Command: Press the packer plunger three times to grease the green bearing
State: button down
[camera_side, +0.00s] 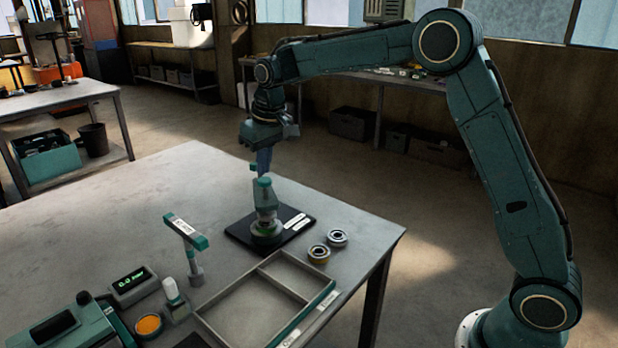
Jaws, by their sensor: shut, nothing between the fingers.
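The packer (264,197), a green and grey device with a rounded plunger top (264,182), stands upright on a black mat (240,232) near the table's far right side. A green ring (267,231) shows at its foot; it looks like the green bearing, but the packer covers most of it. My gripper (264,170) points down directly over the plunger, shut and empty. Its tips are at or just above the plunger top; I cannot tell whether they touch.
A yellow-ringed bearing (319,254) and a grey bearing (338,238) lie right of the mat. An empty divided tray (228,290) lies in front. The table's back left is clear.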

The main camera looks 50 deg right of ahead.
aim_at(264, 179)
jog(key=shift+f, duration=0.8)
jog(key=shift+f, duration=0.7)
jog(key=shift+r, duration=1.4)
jog(key=shift+f, duration=0.15)
jog(key=shift+f, duration=0.35)
jog(key=shift+f, duration=1)
